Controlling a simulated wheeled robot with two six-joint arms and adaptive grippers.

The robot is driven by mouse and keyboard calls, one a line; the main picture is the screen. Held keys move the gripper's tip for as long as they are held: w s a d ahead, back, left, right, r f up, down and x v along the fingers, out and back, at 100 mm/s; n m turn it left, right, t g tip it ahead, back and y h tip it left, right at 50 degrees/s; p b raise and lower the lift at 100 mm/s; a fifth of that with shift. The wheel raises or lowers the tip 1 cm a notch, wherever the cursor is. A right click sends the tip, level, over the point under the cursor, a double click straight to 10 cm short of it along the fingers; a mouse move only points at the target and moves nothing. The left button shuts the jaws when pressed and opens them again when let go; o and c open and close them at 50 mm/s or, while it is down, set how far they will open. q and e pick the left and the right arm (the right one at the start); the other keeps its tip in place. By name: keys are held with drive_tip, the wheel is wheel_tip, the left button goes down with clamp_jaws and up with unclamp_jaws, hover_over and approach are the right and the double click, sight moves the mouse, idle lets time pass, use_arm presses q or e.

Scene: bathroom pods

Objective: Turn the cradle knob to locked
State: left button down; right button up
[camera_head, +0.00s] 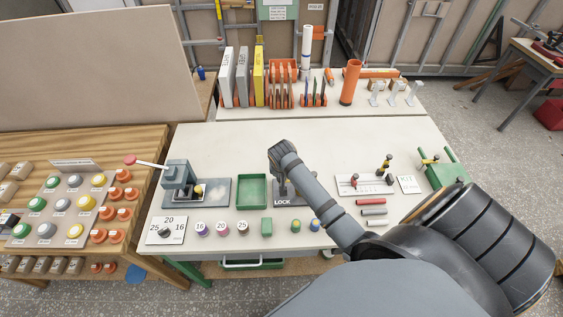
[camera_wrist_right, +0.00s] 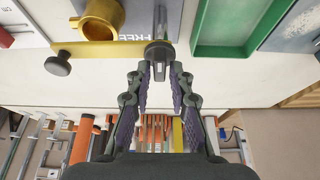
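The cradle's dark grey plate (camera_head: 297,199) lies on the workbench, with LOCK printed along its front edge. In the right wrist view FREE is printed on the plate (camera_wrist_right: 128,14). A dark knob (camera_wrist_right: 158,50) with a pale mark sits at its edge there, near a yellow bar. My right gripper (camera_wrist_right: 159,70) points at this knob; its fingers are apart, one on each side of the knob's near end. I cannot see clear contact. In the head view my right wrist covers most of the cradle and hides the knob. My left gripper is not in view.
A green tray (camera_head: 252,205) and a grey press (camera_head: 178,176) stand left of the cradle. A brass ring (camera_wrist_right: 97,18) and a black ball handle (camera_wrist_right: 58,64) are near the knob. Colored cylinders line the bench front. A white fixture (camera_head: 352,186) lies to the right.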

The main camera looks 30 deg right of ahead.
drive_tip(key=shift+o, duration=0.8)
drive_tip(key=v, duration=1.2)
